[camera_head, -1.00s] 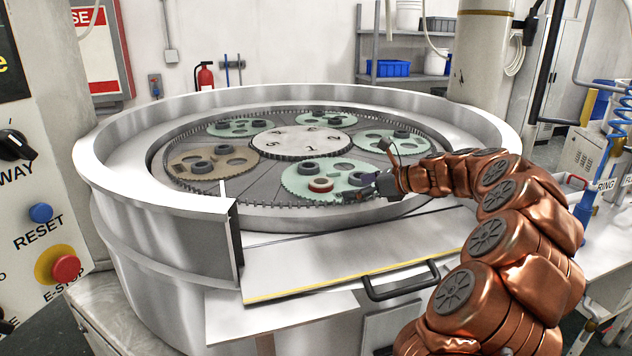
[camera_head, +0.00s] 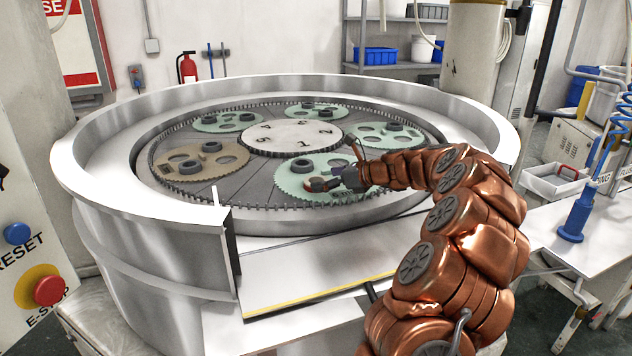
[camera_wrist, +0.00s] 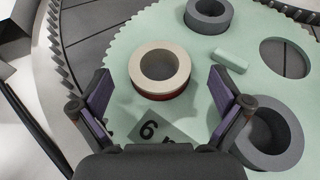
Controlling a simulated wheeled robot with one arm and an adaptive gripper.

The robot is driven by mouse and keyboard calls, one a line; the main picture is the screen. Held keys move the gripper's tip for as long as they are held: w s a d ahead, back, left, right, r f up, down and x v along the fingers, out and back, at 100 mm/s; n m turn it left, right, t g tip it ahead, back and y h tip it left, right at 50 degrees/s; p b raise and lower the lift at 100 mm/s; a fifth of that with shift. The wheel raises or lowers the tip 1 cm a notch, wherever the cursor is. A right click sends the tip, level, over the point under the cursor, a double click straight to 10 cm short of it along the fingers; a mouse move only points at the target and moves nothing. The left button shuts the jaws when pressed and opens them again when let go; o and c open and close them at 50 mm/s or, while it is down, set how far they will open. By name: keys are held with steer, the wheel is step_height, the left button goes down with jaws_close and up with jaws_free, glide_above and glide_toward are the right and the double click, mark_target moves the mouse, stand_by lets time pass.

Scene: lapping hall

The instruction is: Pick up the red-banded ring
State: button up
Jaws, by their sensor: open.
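The red-banded ring (camera_wrist: 160,91) lies on a pale green toothed carrier disc (camera_wrist: 125,54) in the wrist view. Its top is cream and a red band shows along its lower side. My gripper (camera_wrist: 158,95) is open, with a purple-padded finger on each side below the ring in the picture. The ring appears just ahead of the fingertips, between their lines, and is not held. In the head view my gripper (camera_head: 325,183) is over the front carrier disc (camera_head: 290,185) and mostly hides the ring there.
Dark grey rings (camera_wrist: 208,16) and (camera_wrist: 268,135) lie close by on the same disc. A small green block (camera_wrist: 230,60) and a plate marked 6 (camera_wrist: 155,128) are near the ring. The machine's high metal rim (camera_head: 95,185) surrounds the discs.

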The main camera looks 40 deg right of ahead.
steer(key=shift+x, duration=1)
steer(key=shift+c, duration=0.4)
steer(key=c, duration=1.3)
